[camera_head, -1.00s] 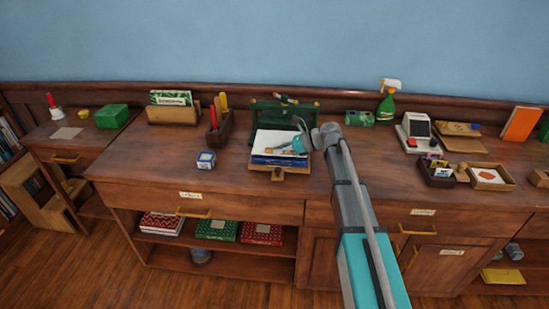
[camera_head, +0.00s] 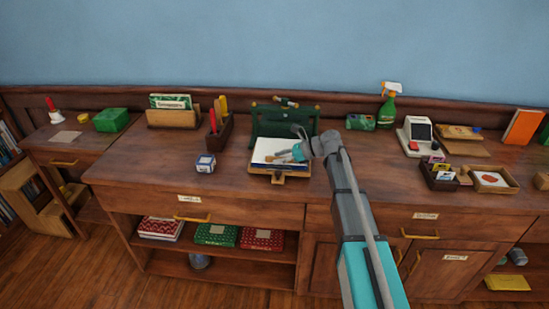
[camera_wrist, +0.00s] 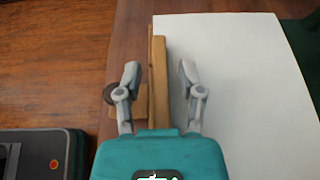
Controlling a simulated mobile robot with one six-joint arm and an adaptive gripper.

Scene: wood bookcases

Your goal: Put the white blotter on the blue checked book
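The white blotter (camera_head: 268,147) lies flat on the green press with a wooden base (camera_head: 280,180). It also fills much of the wrist view (camera_wrist: 232,80). A little blue shows at its front edge in the head view, but the blue checked book is mostly covered and I cannot make out its pattern. My gripper (camera_head: 299,152) is over the blotter's right part. In the wrist view my gripper (camera_wrist: 159,72) has its fingers apart, with a wooden bar (camera_wrist: 160,85) seen between them and clear gaps on both sides. Nothing is visibly held.
A pen holder (camera_head: 217,132) and a small blue-and-white box (camera_head: 205,163) stand left of the press. A green spray bottle (camera_head: 388,108), a card machine (camera_head: 418,135) and small trays (camera_head: 492,180) stand to the right. The counter's front left is clear.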

